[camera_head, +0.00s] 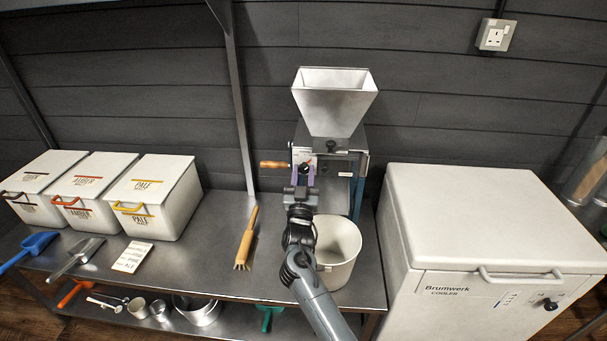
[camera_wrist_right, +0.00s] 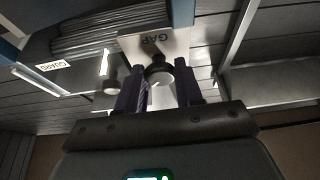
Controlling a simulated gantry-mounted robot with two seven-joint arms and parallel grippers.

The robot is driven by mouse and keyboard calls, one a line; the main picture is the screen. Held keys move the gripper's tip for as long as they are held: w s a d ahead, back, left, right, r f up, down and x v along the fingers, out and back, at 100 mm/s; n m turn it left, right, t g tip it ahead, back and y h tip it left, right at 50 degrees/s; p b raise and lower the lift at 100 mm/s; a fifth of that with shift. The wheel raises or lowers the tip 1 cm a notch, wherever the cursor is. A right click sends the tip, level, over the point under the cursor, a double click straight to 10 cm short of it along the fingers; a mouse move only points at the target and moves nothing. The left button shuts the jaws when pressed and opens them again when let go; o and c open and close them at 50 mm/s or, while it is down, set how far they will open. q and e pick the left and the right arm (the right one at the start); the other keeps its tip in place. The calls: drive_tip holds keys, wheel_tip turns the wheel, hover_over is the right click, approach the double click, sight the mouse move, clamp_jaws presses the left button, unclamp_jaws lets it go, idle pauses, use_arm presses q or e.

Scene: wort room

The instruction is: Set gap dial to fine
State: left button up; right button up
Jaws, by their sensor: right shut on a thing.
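The grain mill (camera_head: 334,100) with a pale hopper stands at the back of the steel table. Its gap dial (camera_wrist_right: 159,72) is a dark round knob below the plate marked GAP (camera_wrist_right: 155,42), which appears upside down in the right wrist view. My right gripper (camera_head: 304,177) reaches up to the mill's front, its purple fingers (camera_wrist_right: 161,88) on both sides of the dial and shut on it. In the head view the dial (camera_head: 306,168) is small and partly hidden by the gripper. I cannot read its setting. My left gripper is not in view.
A wooden crank handle (camera_head: 273,164) sticks out left of the dial. A part labelled GUARD (camera_wrist_right: 54,66) is close by. A white bucket (camera_head: 338,243) stands below, beside my arm. A brush (camera_head: 247,240) lies left; a cooler (camera_head: 470,220) stands right.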

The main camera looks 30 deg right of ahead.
drive_tip(key=n+y+p, duration=0.1)
drive_tip(key=n+p, duration=0.2)
drive_tip(key=n+t+y+p, duration=0.1)
drive_tip(key=n+y+p, duration=0.1)
drive_tip(key=n+p, duration=0.1)
drive_tip(key=r+n+y+p, duration=0.1)
drive_tip(key=n+p, duration=0.2)
drive_tip(key=p, duration=0.1)
drive_tip(key=shift+s+d+n+t+y+p, duration=0.15)
drive_tip(key=shift+d+n+t+y+p, duration=0.15)
drive_tip(key=shift+t+y+p, duration=0.1)
drive_tip(key=n+y+p, duration=0.1)
drive_tip(key=n+p, duration=0.2)
drive_tip(key=n+y+p, duration=0.1)
drive_tip(key=n+p, duration=0.2)
drive_tip(key=n+g+y+p, duration=0.1)
drive_tip(key=n+p, duration=0.2)
drive_tip(key=p, duration=0.1)
drive_tip(key=shift+s+r+n+y, duration=0.1)
drive_tip(key=shift+n+y, duration=0.2)
drive_tip(key=shift+n+g+y+p, duration=0.3)
drive_tip(key=shift+n+g+p, duration=0.2)
drive_tip(key=shift+n+p, duration=0.4)
drive_tip(key=shift+f+n+p, duration=0.2)
drive_tip(key=shift+n+p, duration=0.35)
drive_tip(key=shift+n, duration=0.05)
drive_tip(key=o, duration=1)
